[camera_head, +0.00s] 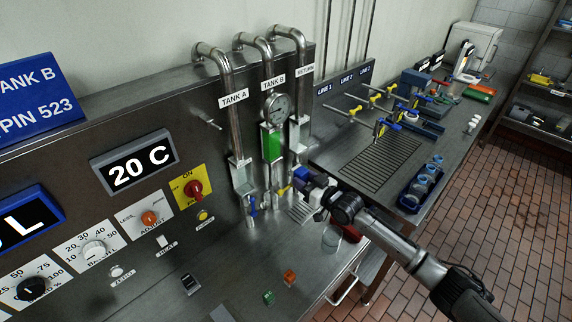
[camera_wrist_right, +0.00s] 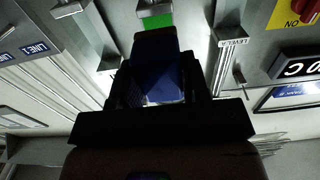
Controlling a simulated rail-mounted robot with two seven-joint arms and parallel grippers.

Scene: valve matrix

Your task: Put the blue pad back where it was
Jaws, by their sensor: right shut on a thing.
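My right gripper (camera_head: 304,178) reaches in from the lower right, in front of the pipes of the panel. In the right wrist view its dark fingers (camera_wrist_right: 157,85) are shut on a blue pad (camera_wrist_right: 160,82), partly hidden by the fingers. In the head view the blue pad (camera_head: 300,172) shows as a small blue patch at the fingertips, close to the green sight glass (camera_head: 271,144). I cannot tell whether the pad touches the panel or pipes. My left gripper is not in view.
A blue valve handle (camera_head: 251,206) and a yellow handle (camera_head: 284,190) are near the gripper. A clear beaker (camera_head: 331,239) stands below the arm. Green (camera_head: 268,297) and orange (camera_head: 289,277) blocks lie on the steel counter. A blue rack (camera_head: 418,193) stands right.

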